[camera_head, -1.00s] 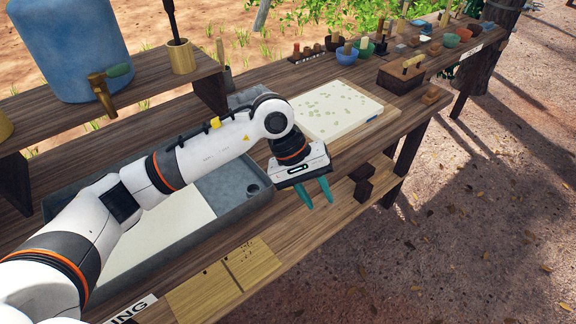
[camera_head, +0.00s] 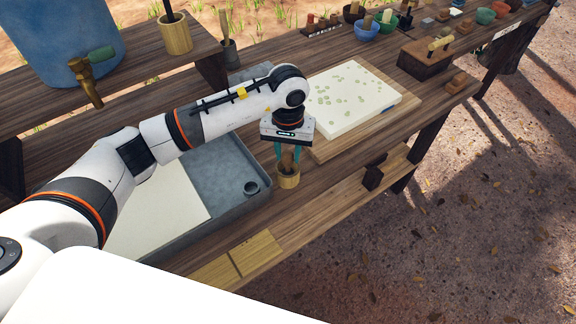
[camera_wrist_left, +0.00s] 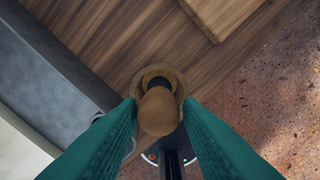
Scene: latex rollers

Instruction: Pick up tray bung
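The tray bung (camera_head: 288,160) is a brown, round-topped wooden piece standing in a small wooden cup (camera_head: 288,180) on the bench's front part. In the left wrist view, the bung's rounded top (camera_wrist_left: 159,112) shows between my teal fingers, with the cup's rim (camera_wrist_left: 152,74) behind it. My left gripper (camera_head: 288,156) points down with a finger on each side of the bung. It is open, with narrow gaps between the fingers and the bung. The grey tray (camera_head: 262,168) lies to the left of the cup, with a round drain fitting (camera_head: 251,187) in its corner. My right gripper is not in view.
A pale slab with green spots (camera_head: 352,95) lies on a board to the right of the cup. A blue barrel with a tap (camera_head: 65,35) stands on the raised shelf at back left. Bowls and a wooden block with a handle (camera_head: 428,58) stand farther right.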

